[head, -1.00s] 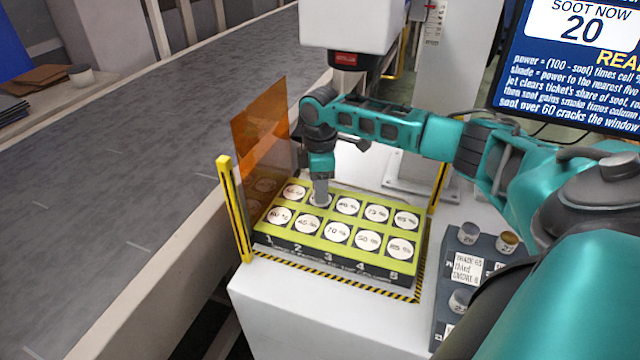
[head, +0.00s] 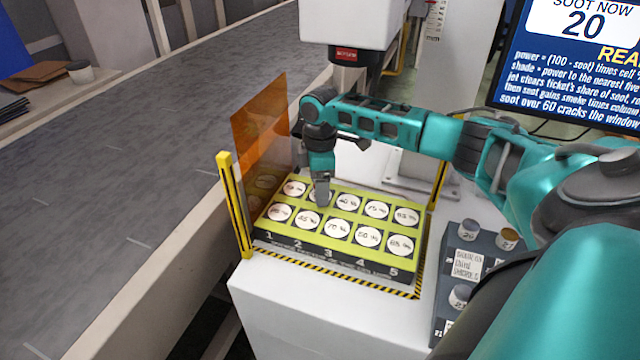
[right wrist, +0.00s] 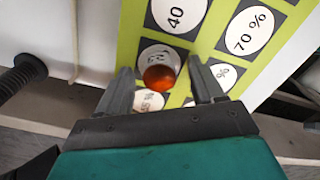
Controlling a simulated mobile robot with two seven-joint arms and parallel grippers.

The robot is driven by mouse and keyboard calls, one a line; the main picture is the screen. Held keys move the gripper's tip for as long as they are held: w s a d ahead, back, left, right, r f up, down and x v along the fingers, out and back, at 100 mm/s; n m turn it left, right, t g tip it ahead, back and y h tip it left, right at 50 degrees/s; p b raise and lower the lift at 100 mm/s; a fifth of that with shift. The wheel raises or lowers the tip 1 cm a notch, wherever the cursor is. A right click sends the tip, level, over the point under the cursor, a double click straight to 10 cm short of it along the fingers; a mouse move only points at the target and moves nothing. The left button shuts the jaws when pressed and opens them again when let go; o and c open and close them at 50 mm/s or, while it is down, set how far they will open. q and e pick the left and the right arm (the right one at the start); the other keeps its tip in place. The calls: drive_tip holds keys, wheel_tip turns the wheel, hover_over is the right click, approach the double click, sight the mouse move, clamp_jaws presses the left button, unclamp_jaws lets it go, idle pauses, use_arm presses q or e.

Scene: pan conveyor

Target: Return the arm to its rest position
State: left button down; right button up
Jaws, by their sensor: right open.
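My right gripper (head: 322,202) points down over the yellow-green board (head: 300,243) of numbered percent cells, at the back row near column 2. The right wrist view shows its two fingers (right wrist: 165,85) apart, with an orange-topped round piece (right wrist: 160,77) on a white cell between and just beyond the fingertips. I cannot tell from this view whether either finger touches it. The piece is hidden behind the gripper in the head view. My right arm reaches in from the right side. My left gripper is not in view.
An orange translucent panel (head: 262,135) and a yellow-black post (head: 234,205) stand left of the board. A white machine head (head: 350,25) hangs behind. A dark tray (head: 445,300) with several small pucks sits at right. A grey conveyor (head: 120,150) runs at left.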

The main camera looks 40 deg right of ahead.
wheel_tip(320, 180, up, 7)
drive_tip(key=shift+r+p, duration=0.2)
drive_tip(key=shift+p, duration=0.25)
drive_tip(key=shift+a, duration=0.1)
